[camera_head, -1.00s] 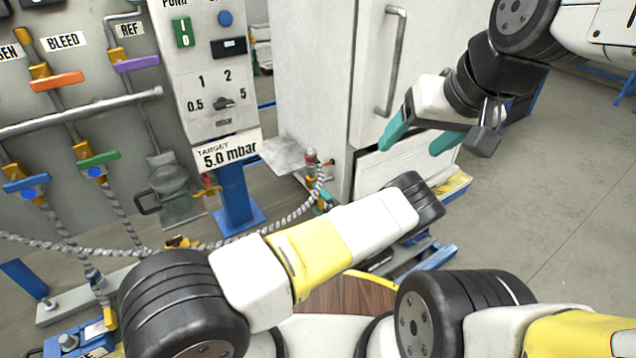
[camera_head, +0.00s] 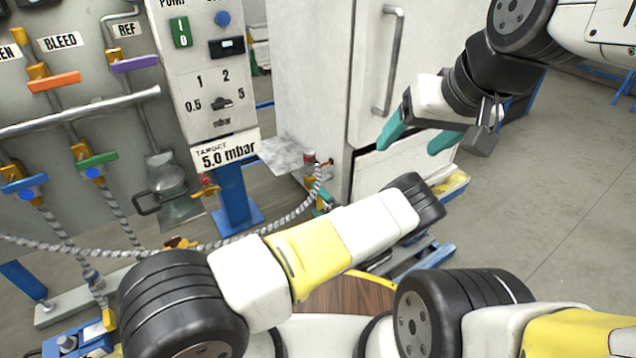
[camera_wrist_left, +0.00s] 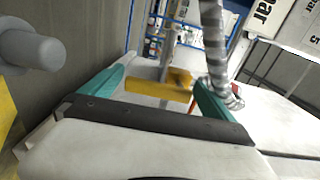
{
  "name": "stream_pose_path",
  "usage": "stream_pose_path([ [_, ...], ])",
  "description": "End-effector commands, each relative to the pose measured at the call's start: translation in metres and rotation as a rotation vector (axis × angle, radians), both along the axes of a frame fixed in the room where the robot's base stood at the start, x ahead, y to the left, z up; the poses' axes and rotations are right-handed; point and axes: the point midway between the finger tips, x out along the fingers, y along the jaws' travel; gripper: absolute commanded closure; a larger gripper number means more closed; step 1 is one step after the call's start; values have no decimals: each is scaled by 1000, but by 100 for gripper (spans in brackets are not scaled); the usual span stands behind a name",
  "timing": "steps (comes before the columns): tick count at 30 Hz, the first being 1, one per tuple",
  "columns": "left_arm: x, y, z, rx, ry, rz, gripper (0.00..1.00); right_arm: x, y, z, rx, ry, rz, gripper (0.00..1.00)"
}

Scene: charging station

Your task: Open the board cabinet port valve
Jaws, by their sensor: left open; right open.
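The port fitting (camera_head: 311,160) sits at the lower left edge of the white cabinet, with a braided hose hanging from it. My left gripper (camera_wrist_left: 158,85) is open, with a yellow valve part (camera_wrist_left: 172,93) showing between its teal fingers. I cannot tell whether the fingers touch it. A small red part (camera_wrist_left: 191,99) shows beside the right finger. In the head view my left forearm hides most of this gripper; only a little teal shows near the fitting. My right gripper (camera_head: 418,135) is open and empty in front of the cabinet.
The white cabinet (camera_head: 312,75) has a vertical handle (camera_head: 389,60). A valve panel with coloured handles and a control box (camera_head: 215,75) stand at left. The braided hose (camera_head: 290,216) runs low across to the left. Bare floor (camera_head: 545,190) lies at right.

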Motion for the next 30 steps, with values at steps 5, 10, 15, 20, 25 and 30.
stream_pose_path([
  [5, -24, -18, 0, -1, 2, -3, 0, 0, 0, 0, 0, 0, 0, 29],
  [10, -47, -33, -1, -1, 2, -3, 0, 0, 0, 0, 0, 0, 0, 29],
  [15, -59, -40, -1, -2, 1, -1, 0, 0, 0, 0, 0, 0, 0, 29],
  [20, -61, -41, -1, -2, 1, -1, 0, 0, 0, 0, 0, 0, 0, 29],
  [25, -60, -41, -1, -2, 1, -1, 0, 0, 0, 0, 0, 0, 0, 29],
  [30, -60, -38, -1, 0, 4, 7, 0, 0, 0, 0, 0, 0, 0, 29],
])
